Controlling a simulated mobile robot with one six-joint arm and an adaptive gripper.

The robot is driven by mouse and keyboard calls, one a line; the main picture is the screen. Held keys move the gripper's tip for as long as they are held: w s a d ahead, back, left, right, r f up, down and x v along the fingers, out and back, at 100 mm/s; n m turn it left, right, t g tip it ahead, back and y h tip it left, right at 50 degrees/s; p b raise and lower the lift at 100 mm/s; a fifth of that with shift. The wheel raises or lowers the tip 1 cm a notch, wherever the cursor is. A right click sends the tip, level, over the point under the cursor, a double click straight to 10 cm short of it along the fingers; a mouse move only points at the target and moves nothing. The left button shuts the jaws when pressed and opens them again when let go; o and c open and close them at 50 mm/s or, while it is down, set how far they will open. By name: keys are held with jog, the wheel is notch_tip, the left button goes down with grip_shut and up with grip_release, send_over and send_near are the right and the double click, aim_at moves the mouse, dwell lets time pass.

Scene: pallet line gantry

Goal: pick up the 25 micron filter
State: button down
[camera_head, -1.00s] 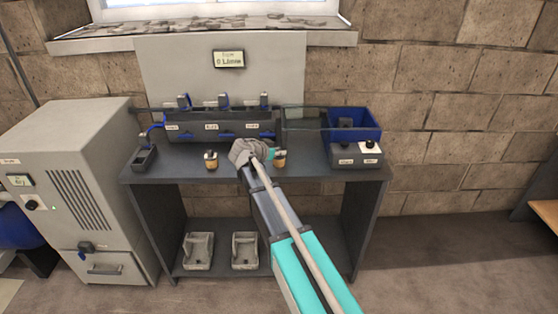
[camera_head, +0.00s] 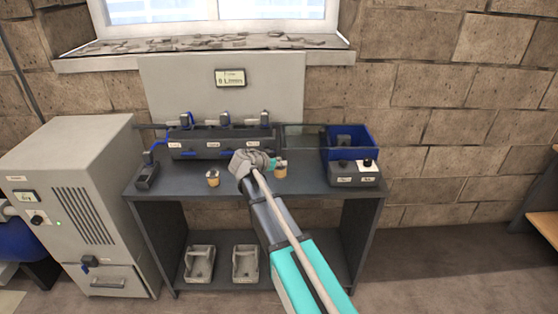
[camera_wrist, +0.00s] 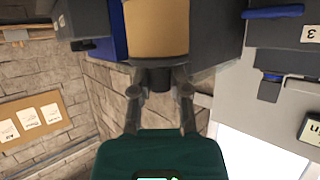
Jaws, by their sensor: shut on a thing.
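A tan cylindrical filter (camera_wrist: 156,28) with a dark neck fills the top middle of the wrist view. My gripper (camera_wrist: 160,80) is shut on that neck, with one finger on each side. In the head view, my gripper (camera_head: 272,163) is over the right part of the bench, and the tan filter (camera_head: 280,172) shows just beside it. A second tan filter (camera_head: 213,179) stands upright on the bench to the left. No micron marking is readable on either filter. I cannot tell whether the held filter touches the bench.
The dark bench (camera_head: 315,187) carries a row of housings (camera_head: 200,154) with blue parts behind the filters. A blue bin (camera_head: 360,140) and a grey switch box (camera_head: 353,175) stand at right. A grey cabinet (camera_head: 65,170) stands left. Two trays (camera_head: 199,264) sit on the lower shelf.

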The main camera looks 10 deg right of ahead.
jog(key=s+r+p, duration=0.7)
jog(key=s+r, duration=0.1)
jog(key=s, duration=0.4)
jog(key=shift+s, duration=0.25)
